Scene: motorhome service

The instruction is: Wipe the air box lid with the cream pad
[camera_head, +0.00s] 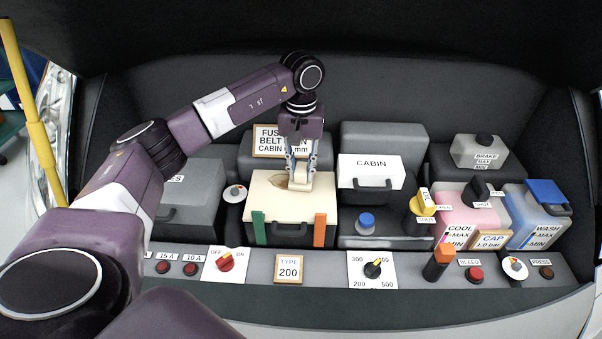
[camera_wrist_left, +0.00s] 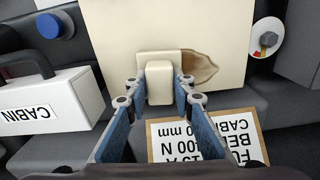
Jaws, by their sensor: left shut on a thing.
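The air box lid (camera_head: 305,207) is a cream panel on a dark box, with a green clip (camera_head: 258,228) and an orange clip (camera_head: 320,230) at its front. The lid fills the top middle of the left wrist view (camera_wrist_left: 120,30). A brown stain (camera_wrist_left: 203,68) marks it, partly covered by the cream pad (camera_wrist_left: 146,62). My left gripper (camera_head: 300,178) points down over the lid, shut on the pad's raised grip block (camera_wrist_left: 159,82). The pad appears to lie flat on the lid; contact cannot be judged surely. My right gripper is not in view.
A label board (camera_head: 267,140) stands behind the lid. A CABIN box (camera_head: 371,171) and a blue cap (camera_head: 367,220) are to its right, and a grey case (camera_head: 190,205) to its left. Switches and knobs line the front panel (camera_head: 325,298).

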